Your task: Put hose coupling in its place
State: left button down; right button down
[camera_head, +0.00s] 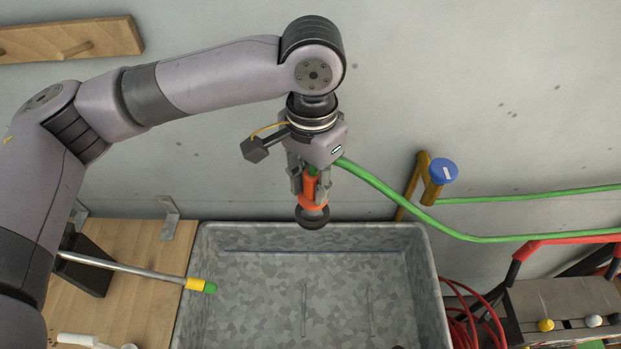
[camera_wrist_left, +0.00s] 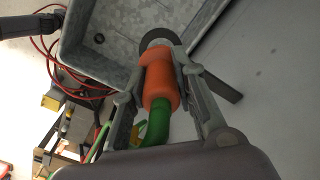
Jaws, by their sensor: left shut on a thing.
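My left gripper (camera_head: 312,184) is shut on an orange hose coupling (camera_head: 313,190) with a dark ring at its lower end. The coupling hangs roughly upright above the back edge of a grey metal tub (camera_head: 215,240). A green hose (camera_head: 385,190) runs from the coupling to the right. In the left wrist view the coupling (camera_wrist_left: 160,82) sits between the two fingers (camera_wrist_left: 158,88), with the green hose bending away at its near end. The right gripper is not in view.
A wooden peg with a blue round cap (camera_head: 443,171) sticks out from the wall to the right. A metal spout with a yellow and green tip (camera_head: 200,285) reaches over the tub's left edge. Red cable (camera_head: 470,315) and a toolbox (camera_head: 560,305) stand at the right.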

aim_at(311, 200)
pick_arm(q)
jog(key=shift+r, duration=0.15)
jog(key=shift+f, duration=2.15)
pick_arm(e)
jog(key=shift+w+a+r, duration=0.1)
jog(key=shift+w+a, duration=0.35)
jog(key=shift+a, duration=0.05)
pick_arm(q)
jog(key=shift+f, duration=0.25)
jog(key=c, duration=1.6)
grip_release()
jog(key=shift+c, duration=0.2)
jog(key=o, duration=0.4)
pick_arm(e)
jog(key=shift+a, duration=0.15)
